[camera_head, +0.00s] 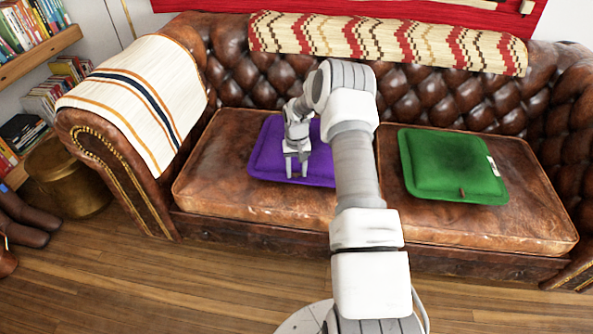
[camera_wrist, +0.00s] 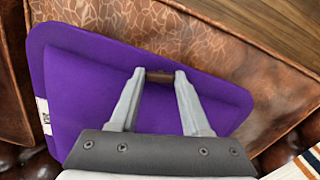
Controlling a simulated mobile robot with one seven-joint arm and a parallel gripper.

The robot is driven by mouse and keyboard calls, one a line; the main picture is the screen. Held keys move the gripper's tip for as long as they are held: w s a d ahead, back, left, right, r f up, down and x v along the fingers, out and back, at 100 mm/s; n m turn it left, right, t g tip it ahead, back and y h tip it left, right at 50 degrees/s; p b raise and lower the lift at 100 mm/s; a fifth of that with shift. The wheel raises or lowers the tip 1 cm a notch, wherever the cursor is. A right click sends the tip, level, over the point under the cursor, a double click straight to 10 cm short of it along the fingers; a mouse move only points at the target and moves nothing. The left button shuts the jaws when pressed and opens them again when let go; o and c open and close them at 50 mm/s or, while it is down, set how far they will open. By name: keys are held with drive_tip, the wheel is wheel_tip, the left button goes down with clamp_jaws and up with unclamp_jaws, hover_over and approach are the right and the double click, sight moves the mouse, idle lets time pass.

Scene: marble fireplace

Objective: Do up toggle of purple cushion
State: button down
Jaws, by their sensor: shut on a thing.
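The purple cushion (camera_head: 264,157) lies flat on the left seat of the brown leather sofa, partly hidden behind my arm in the head view. The wrist view shows most of the cushion (camera_wrist: 85,75), with a white label at its left edge. My gripper (camera_head: 297,176) is over the cushion near its front edge. In the wrist view the fingertips of my gripper (camera_wrist: 160,75) are on either side of a small brown toggle (camera_wrist: 160,77) and are shut on it. The toggle lies crosswise between the fingers. I cannot tell whether a loop is around it.
A green cushion (camera_head: 450,163) with a small brown toggle at its front edge lies on the right seat. The sofa (camera_head: 220,200) has a striped throw (camera_head: 140,100) on its left arm and a patterned one (camera_head: 385,42) on its back. Bare seat leather surrounds the purple cushion.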

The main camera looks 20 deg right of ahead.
sight(296, 173)
drive_tip(key=shift+c, duration=1.8)
unclamp_jaws()
wheel_tip(296, 173, up, 17)
drive_tip(key=p, duration=0.5)
drive_tip(key=shift+r, duration=0.2)
